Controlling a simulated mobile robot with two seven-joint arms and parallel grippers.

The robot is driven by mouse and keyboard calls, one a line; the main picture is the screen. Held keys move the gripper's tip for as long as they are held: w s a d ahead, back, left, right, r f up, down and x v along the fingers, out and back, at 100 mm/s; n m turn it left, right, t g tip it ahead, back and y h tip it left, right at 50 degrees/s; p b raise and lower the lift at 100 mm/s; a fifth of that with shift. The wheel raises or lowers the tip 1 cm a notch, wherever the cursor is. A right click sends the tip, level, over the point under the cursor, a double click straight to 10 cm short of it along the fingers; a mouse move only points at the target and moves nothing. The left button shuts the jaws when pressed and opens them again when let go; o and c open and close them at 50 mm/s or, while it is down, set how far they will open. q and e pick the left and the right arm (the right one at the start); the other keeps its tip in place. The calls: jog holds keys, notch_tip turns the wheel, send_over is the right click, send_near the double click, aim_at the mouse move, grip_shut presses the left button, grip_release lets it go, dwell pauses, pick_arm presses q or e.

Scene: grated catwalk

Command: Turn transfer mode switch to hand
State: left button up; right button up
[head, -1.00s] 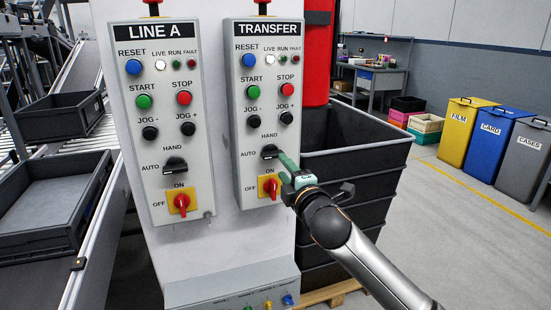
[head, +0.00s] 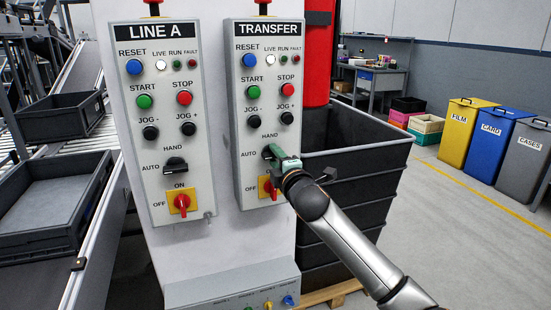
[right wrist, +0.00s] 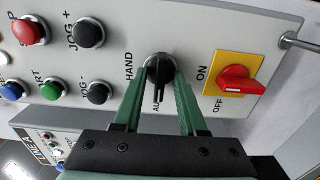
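The green fingers of the right gripper (right wrist: 161,85) stand on either side of the knob, with visible gaps to the lever. The gripper is open. My left gripper is not in view.
Close by is the red ON/OFF switch (right wrist: 240,85) on its yellow plate. JOG buttons (right wrist: 97,92) lie on the other side. The similar LINE A panel (head: 158,130) is at the left.

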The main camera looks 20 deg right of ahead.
grip_shut()
dwell(0.3)
